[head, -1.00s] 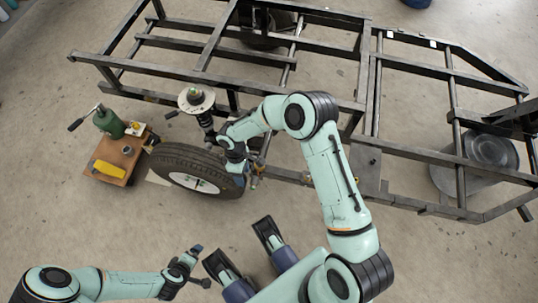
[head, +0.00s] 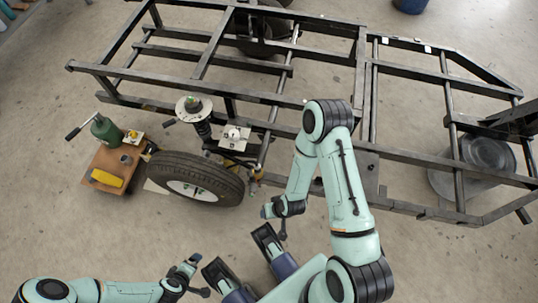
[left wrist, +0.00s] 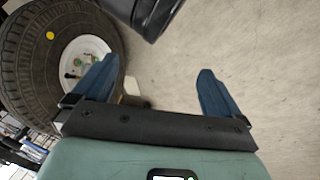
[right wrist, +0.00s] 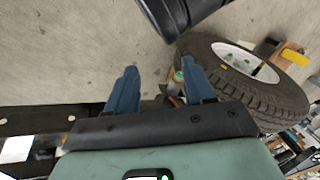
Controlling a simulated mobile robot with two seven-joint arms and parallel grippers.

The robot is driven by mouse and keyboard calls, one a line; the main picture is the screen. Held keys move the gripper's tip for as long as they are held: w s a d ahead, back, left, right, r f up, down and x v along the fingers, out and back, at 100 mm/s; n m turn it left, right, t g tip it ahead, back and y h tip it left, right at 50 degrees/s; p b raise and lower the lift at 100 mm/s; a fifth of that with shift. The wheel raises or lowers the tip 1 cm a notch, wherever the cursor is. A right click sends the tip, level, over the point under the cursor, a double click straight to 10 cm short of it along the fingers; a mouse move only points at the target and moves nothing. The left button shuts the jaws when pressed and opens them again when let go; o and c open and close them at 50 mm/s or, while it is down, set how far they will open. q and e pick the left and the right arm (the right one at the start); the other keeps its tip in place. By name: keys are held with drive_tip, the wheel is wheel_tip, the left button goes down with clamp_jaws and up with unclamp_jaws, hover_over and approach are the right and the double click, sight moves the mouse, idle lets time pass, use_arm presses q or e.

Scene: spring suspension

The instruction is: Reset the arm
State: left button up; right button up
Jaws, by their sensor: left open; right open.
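My right gripper (head: 272,210) hangs over bare floor to the right of the tyre, apart from it. Its two blue fingers (right wrist: 157,82) are open and empty in the right wrist view. My left gripper (head: 192,266) is low over the floor in front of the tyre. Its fingers (left wrist: 155,85) are wide open with nothing between them in the left wrist view. The black spring strut with a round top plate (head: 193,107) stands upright behind the tyre (head: 165,172). A light plate with a white knob (head: 235,137) sits beside it on the chassis side.
The black chassis frame (head: 240,93) spans the back and right. A small brown cart (head: 101,181) with a green bottle (head: 105,130) and a yellow item (head: 106,175) stands left of the tyre. A round grey drum (head: 486,155) is at the right.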

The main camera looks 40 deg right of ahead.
use_arm(q)
drive_tip(key=s+d+r+g+p, duration=0.1)
drive_tip(key=s+r+p, duration=0.2)
drive_tip(key=r+p, duration=0.3)
drive_tip(key=s+d+r+g+h+p, duration=0.1)
drive_tip(key=s+d+r+p, duration=0.1)
drive_tip(key=r+p, duration=0.5)
drive_tip(key=s+d+r+m+g+p, duration=0.1)
drive_tip(key=s+r+g+p, duration=0.1)
drive_tip(key=s+r+p, duration=0.2)
wheel_tip(320, 180, up, 3)
drive_tip(key=p, duration=0.3)
drive_tip(key=shift+s+d+r+h, duration=0.2)
drive_tip(key=shift+d+h, duration=0.1)
drive_tip(key=shift+d, duration=0.1)
use_arm(e)
drive_tip(key=s+a+r+g, duration=0.1)
drive_tip(key=s+r, duration=0.2)
drive_tip(key=r, duration=0.3)
drive_tip(key=s+a+r+g+y, duration=0.1)
drive_tip(key=s+a+r, duration=0.1)
drive_tip(key=r, duration=0.5)
drive_tip(key=s+a+r+n+g, duration=0.1)
drive_tip(key=s+a+r+g, duration=0.1)
drive_tip(key=s+r, duration=0.2)
wheel_tip(320, 180, up, 3)
drive_tip(key=shift+s+r+y, duration=0.15)
drive_tip(key=shift+y, duration=0.15)
